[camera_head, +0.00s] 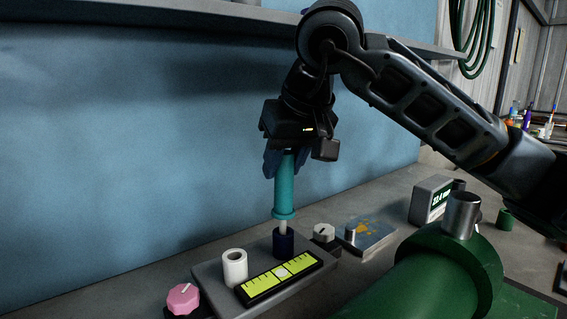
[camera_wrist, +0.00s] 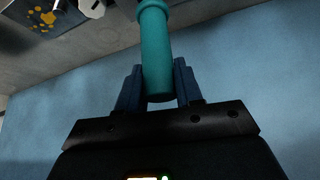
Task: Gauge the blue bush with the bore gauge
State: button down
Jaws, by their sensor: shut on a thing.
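The bore gauge (camera_head: 284,187) has a teal handle with a flange near its lower end and a pale tip below. It stands about upright, and its tip meets the top of the dark blue bush (camera_head: 284,244); how deep the tip goes inside I cannot tell. The bush stands on a grey plate (camera_head: 208,273). My gripper (camera_head: 284,160) is shut on the top of the teal handle. In the wrist view my gripper (camera_wrist: 159,85) has a blue finger on each side of the handle (camera_wrist: 156,45); the bush is not visible there.
A white bush (camera_head: 234,267) and a yellow-green scale (camera_head: 279,278) are on the plate. A pink knob (camera_head: 183,298) and a grey knob (camera_head: 324,233) flank it. A display box (camera_head: 431,200) stands right, behind a large green cylinder (camera_head: 430,275). A blue wall rises behind.

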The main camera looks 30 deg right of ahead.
jog(key=shift+r+p, duration=0.75)
jog(key=shift+r, duration=1.55)
jog(key=shift+d, duration=0.1)
